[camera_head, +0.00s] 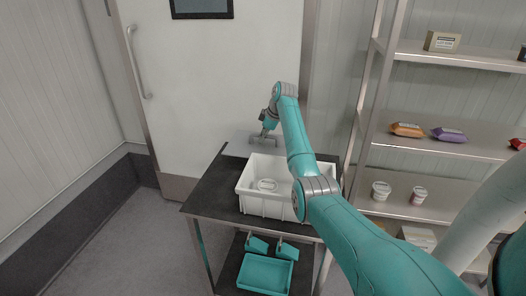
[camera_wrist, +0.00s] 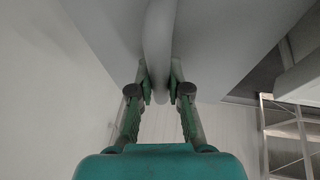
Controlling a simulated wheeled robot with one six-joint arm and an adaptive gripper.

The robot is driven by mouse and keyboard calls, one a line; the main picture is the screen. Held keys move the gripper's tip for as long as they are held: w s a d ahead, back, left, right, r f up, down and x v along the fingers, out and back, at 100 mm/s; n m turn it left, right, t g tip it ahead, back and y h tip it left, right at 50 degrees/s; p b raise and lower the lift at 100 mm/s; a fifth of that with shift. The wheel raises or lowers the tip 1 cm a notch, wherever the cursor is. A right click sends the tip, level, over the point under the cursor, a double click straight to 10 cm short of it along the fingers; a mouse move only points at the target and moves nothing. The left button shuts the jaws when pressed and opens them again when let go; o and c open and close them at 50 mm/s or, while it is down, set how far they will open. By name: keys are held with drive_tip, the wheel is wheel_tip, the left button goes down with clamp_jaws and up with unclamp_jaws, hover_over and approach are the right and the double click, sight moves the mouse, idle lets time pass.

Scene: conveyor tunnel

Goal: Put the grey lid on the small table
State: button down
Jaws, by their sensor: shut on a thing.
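The grey lid (camera_head: 238,145) is a flat, light plate at the back of the small dark-topped table (camera_head: 208,190), behind the white crate. My gripper (camera_head: 263,138) is over it, pointing down. In the wrist view, my gripper (camera_wrist: 160,85) is shut on the lid's rounded grey handle (camera_wrist: 158,45), and the lid's flat face (camera_wrist: 225,35) fills the upper part. The crate and my arm hide part of the lid in the head view. I cannot tell whether the lid touches the tabletop.
The white crate (camera_head: 252,203) is open on the table and holds a white tub (camera_head: 267,185). A teal bin (camera_head: 265,272) sits on the table's lower shelf. A metal rack (camera_head: 450,150) with packets and tubs stands at right. A door is behind; floor at left is clear.

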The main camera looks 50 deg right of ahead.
sight(265, 146)
drive_tip(key=shift+f, duration=3.25)
drive_tip(key=c, duration=1.1)
unclamp_jaws()
drive_tip(key=shift+f, duration=0.15)
drive_tip(key=shift+c, duration=0.2)
drive_tip(key=v, duration=1.2)
drive_tip(key=shift+a, duration=0.1)
drive_tip(key=shift+s, duration=0.1)
